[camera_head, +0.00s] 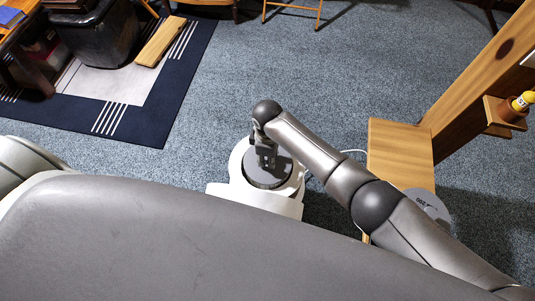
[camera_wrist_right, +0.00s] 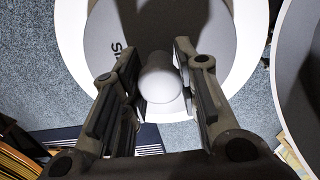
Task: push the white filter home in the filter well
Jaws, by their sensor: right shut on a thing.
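A white round appliance (camera_head: 238,178) stands on the floor just in front of my body, with a dark grey round top area (camera_head: 262,181). My right gripper (camera_head: 266,160) points down over this area. In the right wrist view, my right gripper (camera_wrist_right: 158,80) is shut on a pale, rounded piece, which I take to be the white filter (camera_wrist_right: 160,76). Below it is a grey disc with dark lettering inside a white ring. How deep the filter sits in the well cannot be told; the well's opening is hidden. My left gripper is not in view.
A wooden seat or bench (camera_head: 398,145) stands right of the appliance, with a grey round disc (camera_head: 428,205) at its near end, partly behind my right arm. A white cord runs between them. A dark-bordered rug (camera_head: 130,120) lies at left.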

